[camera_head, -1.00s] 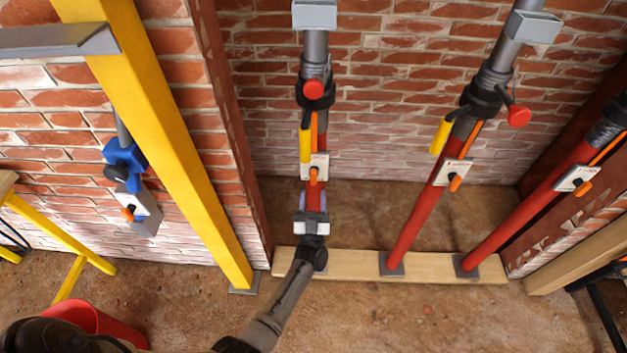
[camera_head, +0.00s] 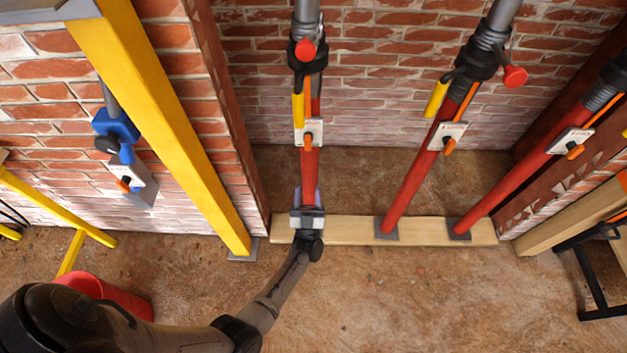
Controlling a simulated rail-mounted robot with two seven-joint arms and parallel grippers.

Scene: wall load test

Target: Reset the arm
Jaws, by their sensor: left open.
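My left arm comes in from the lower left. My left gripper (camera_head: 308,200) is open at the lower part of the left red prop (camera_head: 310,165), just above the wooden sill. Its fingers show at the two sides of the prop's tube; I cannot tell whether they touch it. The prop's foot is hidden behind the gripper. My right gripper is not in view.
Two more red props, the middle one (camera_head: 411,187) and the right one (camera_head: 525,180), stand on the wooden sill (camera_head: 345,230). A yellow post (camera_head: 170,125) stands left, with a red bucket (camera_head: 115,295) near my arm. The floor in front is clear.

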